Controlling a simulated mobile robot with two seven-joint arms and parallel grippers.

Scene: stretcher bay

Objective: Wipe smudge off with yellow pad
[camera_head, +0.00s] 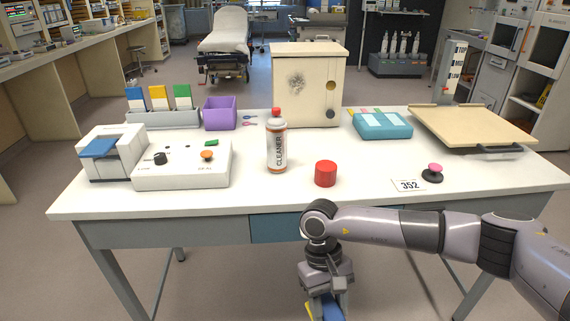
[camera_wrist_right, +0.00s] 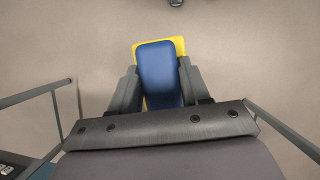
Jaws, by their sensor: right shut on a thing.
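The dark smudge (camera_head: 296,83) is on the front face of a cream cabinet (camera_head: 317,108) at the back middle of the table. My right gripper (camera_head: 325,296) hangs low in front of the table's front edge, pointing down. It is shut on the blue handle of the yellow pad (camera_head: 309,311). In the right wrist view the blue handle sits between the two fingers of the gripper (camera_wrist_right: 159,88), and the yellow pad (camera_wrist_right: 180,45) shows beyond it. My left gripper is in neither view.
On the white table (camera_head: 250,202) stand a cleaner bottle (camera_head: 277,146), a red cylinder (camera_head: 325,173), a control box (camera_head: 183,166), a purple bin (camera_head: 220,113), a teal box (camera_head: 381,124) and a beige board (camera_head: 472,125). A pink knob (camera_head: 434,168) and a 352 card (camera_head: 408,185) are at right.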

